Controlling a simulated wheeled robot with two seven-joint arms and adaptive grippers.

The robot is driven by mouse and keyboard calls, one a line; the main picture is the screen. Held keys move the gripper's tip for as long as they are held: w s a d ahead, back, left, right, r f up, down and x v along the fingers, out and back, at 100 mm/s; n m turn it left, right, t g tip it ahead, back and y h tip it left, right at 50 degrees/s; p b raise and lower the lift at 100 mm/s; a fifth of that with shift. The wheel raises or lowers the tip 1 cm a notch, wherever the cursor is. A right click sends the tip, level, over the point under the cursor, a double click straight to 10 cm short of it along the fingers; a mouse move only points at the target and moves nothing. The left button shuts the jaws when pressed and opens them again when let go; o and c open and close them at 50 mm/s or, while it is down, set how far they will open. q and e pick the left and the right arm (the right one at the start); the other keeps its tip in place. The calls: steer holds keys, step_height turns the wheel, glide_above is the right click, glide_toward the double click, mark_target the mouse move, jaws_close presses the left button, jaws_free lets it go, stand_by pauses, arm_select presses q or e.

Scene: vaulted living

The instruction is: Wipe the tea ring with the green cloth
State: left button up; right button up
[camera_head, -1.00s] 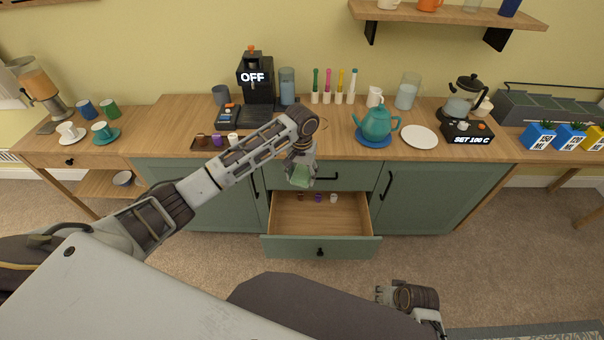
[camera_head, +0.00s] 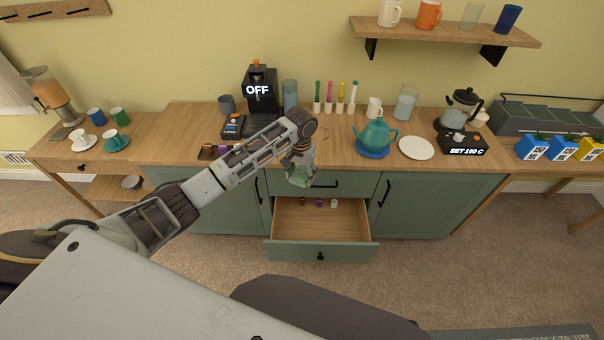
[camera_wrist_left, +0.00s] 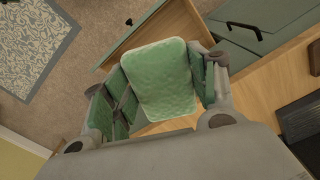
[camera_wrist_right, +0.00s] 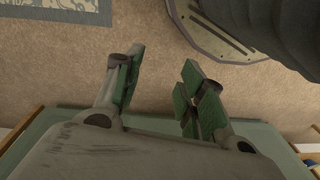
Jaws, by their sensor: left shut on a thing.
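The green cloth (camera_wrist_left: 163,75) is a pale green rounded pad between the fingers of my left gripper (camera_head: 299,180). The gripper is shut on it, in front of the counter edge and above the open drawer (camera_head: 320,222). The cloth also shows small in the head view (camera_head: 298,177). A faint dark curved mark, perhaps part of the tea ring (camera_head: 324,133), shows on the counter just behind my left wrist; my arm may hide some of it. My right gripper (camera_wrist_right: 163,62) is open and empty in its wrist view, above the carpet, and out of the head view.
A teal teapot on a blue mat (camera_head: 374,152) and a white plate (camera_head: 416,148) stand right of the mark. A coffee machine (camera_head: 260,90), a glass (camera_head: 290,95) and colourful upright sticks stand behind. The open drawer holds several small capsules (camera_head: 320,203).

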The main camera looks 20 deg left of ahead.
mark_target(295, 170)
arm_select(q)
steer(key=shift+w+a+f+m+p, duration=0.1)
steer(key=shift+w+a+m+p, duration=0.25)
steer(key=shift+m, duration=0.25)
steer(key=shift+w+a+f+m+p, duration=0.1)
steer(key=shift+w+a+m, duration=0.1)
steer(key=shift+a+m, duration=0.3)
steer(key=m, duration=0.1)
steer(key=a+f+m, duration=0.1)
steer(key=m, duration=0.1)
steer(key=w+m, duration=0.1)
steer(key=shift+w+a+f, duration=0.1)
steer(key=shift+a+f, duration=0.1)
steer(key=shift+a, duration=0.05)
steer(key=shift+w+a+f+m, duration=0.1)
steer(key=shift+m, duration=0.5)
steer(key=shift+w+a+f+m, duration=0.1)
steer(key=shift+w+m, duration=0.1)
steer(key=shift+m, duration=1.05)
steer(key=shift+w+a+m, duration=0.1)
steer(key=shift+w+m, duration=0.1)
steer(key=shift+m, duration=1.05)
arm_select(e)
steer(key=s+d+f, duration=0.3)
steer(key=s+f, duration=0.3)
steer(key=s, duration=0.4)
steer(key=s+d+f, duration=0.3)
steer(key=s+f, duration=0.4)
steer(key=s, duration=0.4)
steer(key=shift+h, duration=0.3)
